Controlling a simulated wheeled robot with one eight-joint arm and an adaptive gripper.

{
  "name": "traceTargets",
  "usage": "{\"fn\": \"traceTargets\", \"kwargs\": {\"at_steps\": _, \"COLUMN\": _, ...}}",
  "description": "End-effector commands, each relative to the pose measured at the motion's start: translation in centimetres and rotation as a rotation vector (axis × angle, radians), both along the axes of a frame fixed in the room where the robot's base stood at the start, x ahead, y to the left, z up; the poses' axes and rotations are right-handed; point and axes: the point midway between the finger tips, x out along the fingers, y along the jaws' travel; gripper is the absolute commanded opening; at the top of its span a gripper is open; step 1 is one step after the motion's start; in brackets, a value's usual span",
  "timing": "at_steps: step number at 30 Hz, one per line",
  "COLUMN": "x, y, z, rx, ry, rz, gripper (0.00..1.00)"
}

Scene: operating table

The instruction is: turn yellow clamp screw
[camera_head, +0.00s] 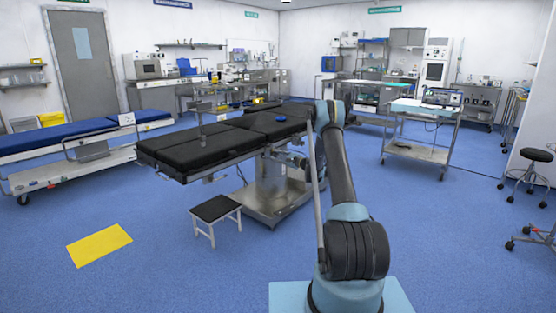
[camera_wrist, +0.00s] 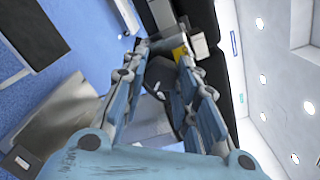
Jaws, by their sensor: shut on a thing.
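In the wrist view, my gripper (camera_wrist: 162,47) reaches forward with its two fingers around a small clamp piece at the side of the operating table. A yellow part of the clamp screw (camera_wrist: 180,53) shows at the right fingertip; the rest is hidden between the fingertips. The operating table (camera_head: 190,158), with black pads on a metal column, stands mid-room in the head view. My arm reaches to its right side there, and my gripper and the screw are hidden behind the arm.
A black-topped step stool (camera_head: 216,208) stands in front of the table. A small blue item (camera_head: 281,117) lies on the pads. A white trolley (camera_head: 416,153) stands to the right, a blue-topped stretcher (camera_head: 60,140) to the left. Blue floor is clear around my base.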

Motion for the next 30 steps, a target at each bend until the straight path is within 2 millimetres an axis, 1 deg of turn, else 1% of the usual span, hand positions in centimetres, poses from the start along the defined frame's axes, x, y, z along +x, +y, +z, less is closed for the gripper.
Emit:
{"fn": "traceTargets", "kwargs": {"at_steps": 1, "x": 0.13, "y": -0.39, "z": -0.18, "rx": 0.025, "ry": 0.033, "rz": -0.007, "gripper": 0.04}}
{"fn": "traceTargets", "kwargs": {"at_steps": 21, "x": -0.12, "y": -0.20, "z": -0.37, "rx": 0.435, "ry": 0.513, "rz": -0.005, "gripper": 0.04}}
{"fn": "traceTargets", "kwargs": {"at_steps": 30, "x": -0.21, "y": -0.11, "z": -0.38, "rx": 0.587, "ry": 0.691, "rz": -0.004, "gripper": 0.04}}
